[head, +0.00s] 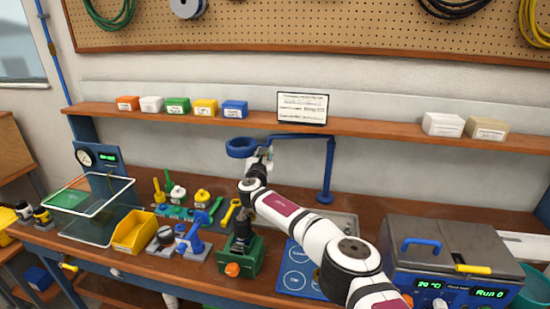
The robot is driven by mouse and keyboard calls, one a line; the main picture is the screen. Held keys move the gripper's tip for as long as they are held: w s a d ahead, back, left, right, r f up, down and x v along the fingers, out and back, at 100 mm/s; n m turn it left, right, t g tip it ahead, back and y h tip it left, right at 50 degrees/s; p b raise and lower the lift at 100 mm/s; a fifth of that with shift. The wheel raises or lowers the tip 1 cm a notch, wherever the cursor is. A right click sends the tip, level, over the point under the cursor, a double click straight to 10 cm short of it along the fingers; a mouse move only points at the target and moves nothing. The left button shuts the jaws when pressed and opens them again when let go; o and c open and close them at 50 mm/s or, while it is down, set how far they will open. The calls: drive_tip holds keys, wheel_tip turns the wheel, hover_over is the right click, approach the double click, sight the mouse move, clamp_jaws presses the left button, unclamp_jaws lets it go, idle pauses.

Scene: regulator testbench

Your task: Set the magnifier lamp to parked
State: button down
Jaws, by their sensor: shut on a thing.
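The magnifier lamp is blue, with a round ring head (241,147), a horizontal arm and an upright post (327,170) standing on the back of the bench. Its ring head is held out to the left of the post, above the bench and in front of the shelf. My gripper (262,155) is at the right side of the ring head, shut on the lamp. My own wrist hides part of the fingers, so the exact contact is not clear.
The workbench (365,205) holds a yellow bin (134,232), a clear tank (92,222), a green vise (240,255), several coloured tools and fittings, and a grey heated bath (450,245) at right. A shelf (370,132) with small boxes runs behind the lamp.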

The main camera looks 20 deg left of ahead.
sight(263, 144)
drive_tip(key=shift+w+a+r+m+t+h+b, duration=0.1)
drive_tip(key=shift+w+a+m+h+b, duration=0.15)
drive_tip(key=shift+w+a+h+b, duration=0.45)
drive_tip(key=shift+w+a+r+m+t+h+b, duration=0.1)
drive_tip(key=shift+w+m+b, duration=0.35)
drive_tip(key=shift+b, duration=0.7)
drive_tip(key=shift+w+a+m+t+h+b, duration=0.1)
drive_tip(key=shift+w+a+h+b, duration=0.25)
drive_tip(key=shift+w+b, duration=0.45)
drive_tip(key=w+h+b, duration=0.1)
drive_tip(key=b, duration=0.2)
drive_tip(key=w+m+h+b, duration=0.1)
drive_tip(key=b, duration=0.3)
drive_tip(key=shift+w+a+f, duration=0.1)
drive_tip(key=shift+w+a, duration=0.25)
drive_tip(key=shift+a, duration=0.05)
drive_tip(key=b, duration=0.2)
drive_tip(key=shift+w+a+m+b, duration=0.1)
drive_tip(key=shift+w+m+b, duration=0.2)
drive_tip(key=shift+b, duration=0.1)
drive_tip(key=shift+h+b, duration=0.35)
drive_tip(key=shift+b, duration=0.15)
drive_tip(key=shift+s+h+b, duration=0.1)
drive_tip(key=shift+h+b, duration=0.2)
drive_tip(key=shift+b, duration=1.15)
drive_tip(key=shift+a, duration=0.1)
drive_tip(key=c, duration=1.6)
unclamp_jaws()
drive_tip(key=shift+c, duration=0.2)
drive_tip(key=shift+a, duration=0.1)
